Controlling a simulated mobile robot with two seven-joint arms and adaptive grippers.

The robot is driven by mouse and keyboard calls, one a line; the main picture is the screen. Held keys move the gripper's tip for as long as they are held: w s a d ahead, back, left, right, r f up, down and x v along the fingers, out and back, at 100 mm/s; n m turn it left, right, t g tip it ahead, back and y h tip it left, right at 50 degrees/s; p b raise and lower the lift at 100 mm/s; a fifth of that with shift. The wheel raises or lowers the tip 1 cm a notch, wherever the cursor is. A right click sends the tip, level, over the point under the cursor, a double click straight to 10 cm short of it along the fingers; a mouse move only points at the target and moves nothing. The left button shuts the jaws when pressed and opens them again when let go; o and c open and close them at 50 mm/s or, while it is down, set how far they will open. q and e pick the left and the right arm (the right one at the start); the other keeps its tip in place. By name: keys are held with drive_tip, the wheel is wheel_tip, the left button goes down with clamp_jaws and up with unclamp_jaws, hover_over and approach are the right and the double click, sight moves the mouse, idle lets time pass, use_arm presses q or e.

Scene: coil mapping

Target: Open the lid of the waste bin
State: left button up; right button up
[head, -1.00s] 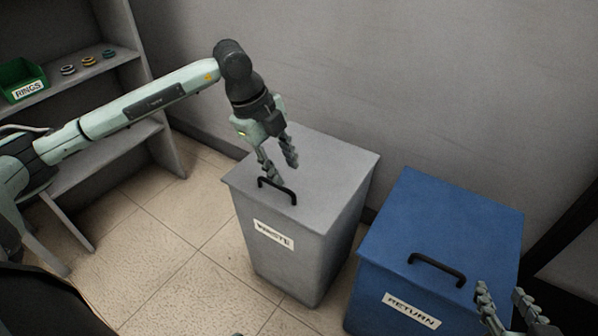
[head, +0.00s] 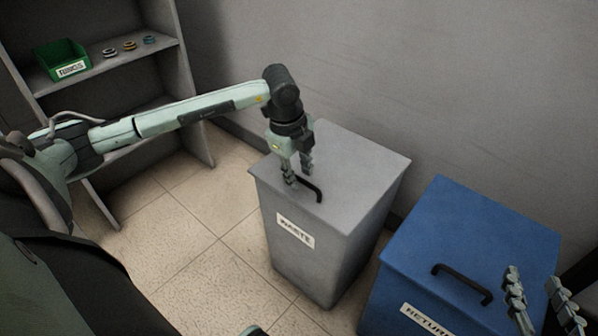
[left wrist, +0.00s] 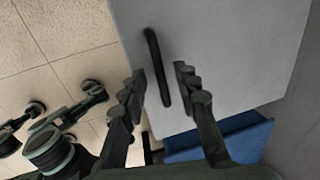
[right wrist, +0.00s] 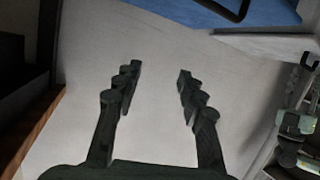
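The grey waste bin (head: 325,225) stands on the floor with its lid (head: 345,165) closed. A black bar handle (head: 312,190) runs along the lid near its front edge. My left gripper (head: 298,180) points down at the handle, fingers open. In the left wrist view, the handle (left wrist: 157,68) lies between the line of the two fingers (left wrist: 160,75), with gaps on both sides; whether the fingers have come down around it I cannot tell. My right gripper (head: 534,285) is open and empty near the blue bin; it also shows open in the right wrist view (right wrist: 158,72).
A blue return bin (head: 470,235) with a black handle (head: 462,284) stands to the right of the waste bin. A shelf (head: 110,62) at the left holds a green rings bin (head: 62,60) and several small rings. A wall is close behind both bins.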

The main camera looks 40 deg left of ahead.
use_arm(q)
clamp_jaws()
idle(0.3)
